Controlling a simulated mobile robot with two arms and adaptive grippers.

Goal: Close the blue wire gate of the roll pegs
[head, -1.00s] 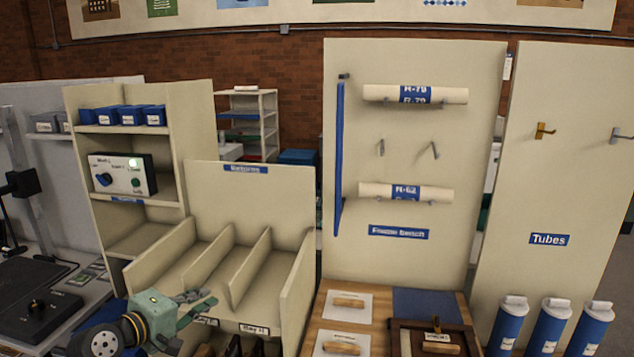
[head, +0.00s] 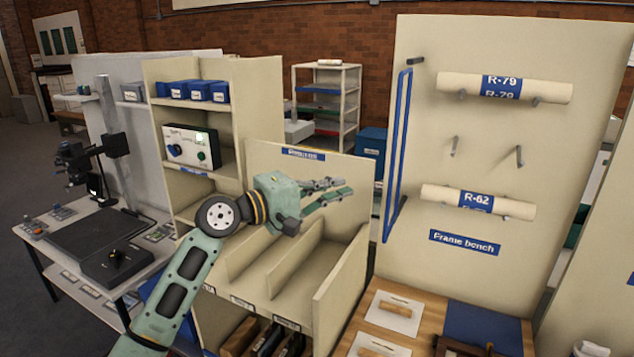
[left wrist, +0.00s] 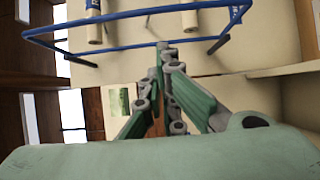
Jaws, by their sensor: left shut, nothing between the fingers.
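The blue wire gate (head: 398,155) is a tall narrow frame at the left edge of the cream peg panel (head: 470,125). It stands out from the panel and does not cross the rolls. Roll R-79 (head: 550,91) lies on the upper pegs and roll R-62 (head: 440,195) on the lower pegs. My left gripper (head: 346,190) is shut and empty, left of the gate and apart from it, above the slotted cream rack. In the left wrist view the gate (left wrist: 140,14) crosses the top, beyond the shut fingers (left wrist: 166,52). My right gripper is not seen.
The rack (head: 340,275) with upright dividers stands below my left gripper. A shelf unit with a control box (head: 191,147) is behind my arm. The wooden bench (head: 385,309) lies below the panel. Empty pegs (head: 519,156) stick out between the rolls.

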